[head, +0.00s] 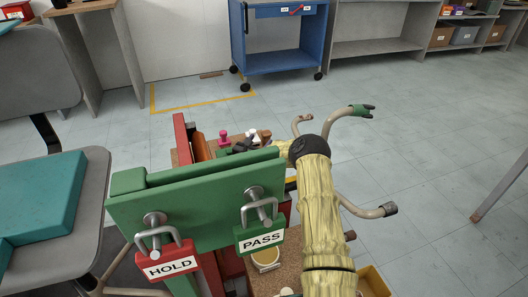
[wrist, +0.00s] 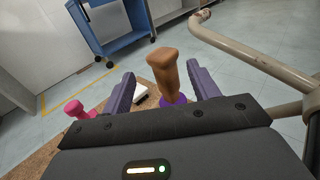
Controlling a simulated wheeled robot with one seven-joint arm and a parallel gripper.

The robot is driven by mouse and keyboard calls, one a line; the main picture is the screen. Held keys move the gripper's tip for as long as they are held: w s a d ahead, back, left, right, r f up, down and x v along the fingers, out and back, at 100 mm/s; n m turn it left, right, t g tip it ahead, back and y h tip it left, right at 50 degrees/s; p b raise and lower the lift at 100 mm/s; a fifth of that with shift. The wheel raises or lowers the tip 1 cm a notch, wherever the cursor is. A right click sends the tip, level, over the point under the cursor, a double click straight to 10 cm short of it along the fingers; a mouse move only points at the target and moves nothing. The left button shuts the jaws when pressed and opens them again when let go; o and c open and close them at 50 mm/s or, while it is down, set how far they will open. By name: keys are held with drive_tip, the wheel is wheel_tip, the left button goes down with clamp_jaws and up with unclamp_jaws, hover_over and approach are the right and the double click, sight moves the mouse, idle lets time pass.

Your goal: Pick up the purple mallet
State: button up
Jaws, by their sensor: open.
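The purple mallet (wrist: 171,99) shows in the wrist view as a purple part low down with a brown handle (wrist: 163,65) rising from it. My gripper (wrist: 160,72) is open, with one finger on each side of the handle in that view. I cannot tell whether either finger touches it. The lower part of the mallet is hidden behind the gripper body. In the head view, a small brown shape (head: 264,135) beside the gripper may be the handle, and my gripper (head: 246,143) is small and partly hidden behind the green board.
A pink object (head: 224,138) stands on the cork-like top, also in the wrist view (wrist: 80,109). A white object (wrist: 141,95) lies near the left finger. A green board (head: 200,205) with HOLD and PASS tags stands in front. Bare chair tubes (wrist: 255,62) flank the right.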

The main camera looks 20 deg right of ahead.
sight(268, 133)
drive_tip(key=shift+d+r, duration=0.1)
drive_tip(key=shift+b+x, duration=0.45)
drive_tip(key=shift+x, duration=0.5)
drive_tip(key=shift+w+d, duration=0.1)
drive_tip(key=shift+w, duration=0.1)
drive_tip(key=shift+s+d, duration=0.15)
drive_tip(key=shift+d, duration=0.1)
drive_tip(key=b+x, duration=0.1)
drive_tip(key=x, duration=0.1)
drive_tip(key=f+b+x, duration=0.1)
drive_tip(key=x, duration=0.1)
drive_tip(key=shift+d+b, duration=0.15)
drive_tip(key=shift+b, duration=0.25)
drive_tip(key=shift+w+r, duration=0.1)
drive_tip(key=shift+w, duration=0.2)
drive_tip(key=shift+d, duration=0.1)
